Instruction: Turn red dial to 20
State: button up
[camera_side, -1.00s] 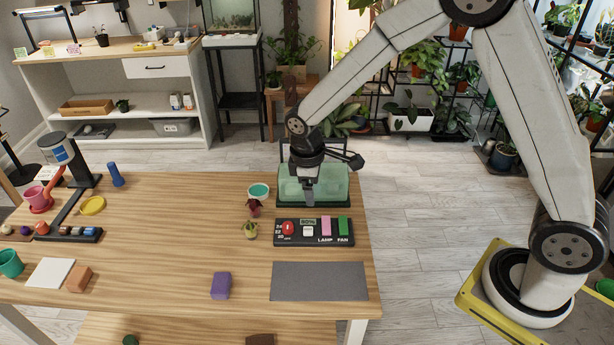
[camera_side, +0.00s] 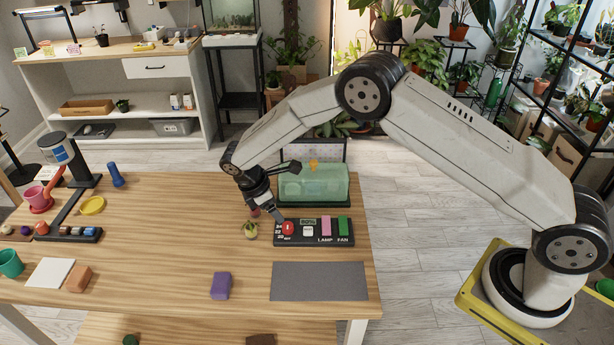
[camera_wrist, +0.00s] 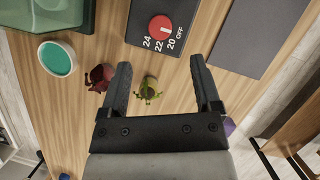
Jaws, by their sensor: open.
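The red dial (camera_side: 288,228) sits at the left end of a black control panel (camera_side: 314,240). In the wrist view, the dial (camera_wrist: 161,27) has a small pale mark, with 24, 22, 20 and OFF printed around it; I cannot tell exactly which label the mark points to. My gripper (camera_side: 279,217) is tilted down just above and left of the dial in the side view. In the wrist view, my gripper (camera_wrist: 160,65) is open, and the dial lies beyond the gap between its fingertips. Nothing is between the fingers except a view of the table and a small green plant.
The panel also has a white button (camera_side: 308,231), a pink switch (camera_side: 326,226) and a green switch (camera_side: 343,226). A green-tinted box (camera_side: 320,184) stands behind it. Small plants (camera_side: 250,229) and a teal-filled bowl (camera_wrist: 57,59) are close by. A grey mat (camera_side: 320,281) lies in front.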

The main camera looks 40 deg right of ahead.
aim_at(287, 225)
jog(key=shift+x, duration=3.9)
grip_shut()
